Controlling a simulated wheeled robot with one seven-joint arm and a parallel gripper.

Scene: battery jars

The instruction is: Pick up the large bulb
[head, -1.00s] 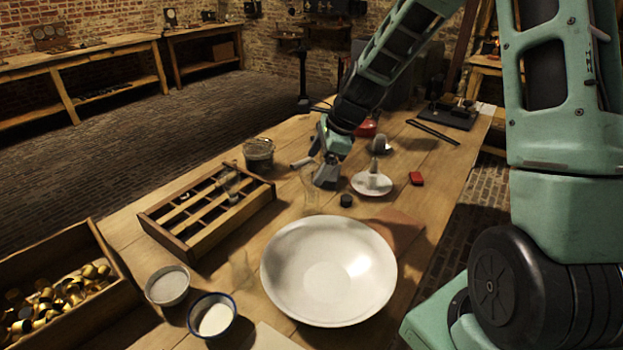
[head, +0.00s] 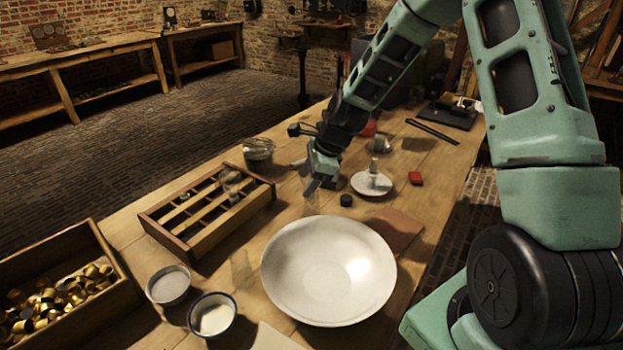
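My gripper (head: 318,182) points down low over the middle of the table, left of a white saucer (head: 358,188). Its fingers are small and dark here, and I cannot tell how far apart they are. A faint clear glass shape (head: 310,204) shows just below it; I cannot tell whether this is the large bulb or whether the fingers touch it. A small pale upright piece (head: 373,166) stands on the saucer. No large bulb can be made out clearly.
A slotted wooden rack (head: 190,245) stands left of my gripper, with a dark jar (head: 258,152) behind it. A large white basin (head: 328,285) is in front. A black cap (head: 346,200) and a red block (head: 415,178) lie nearby. Another faint glass shape (head: 242,270) stands by the rack.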

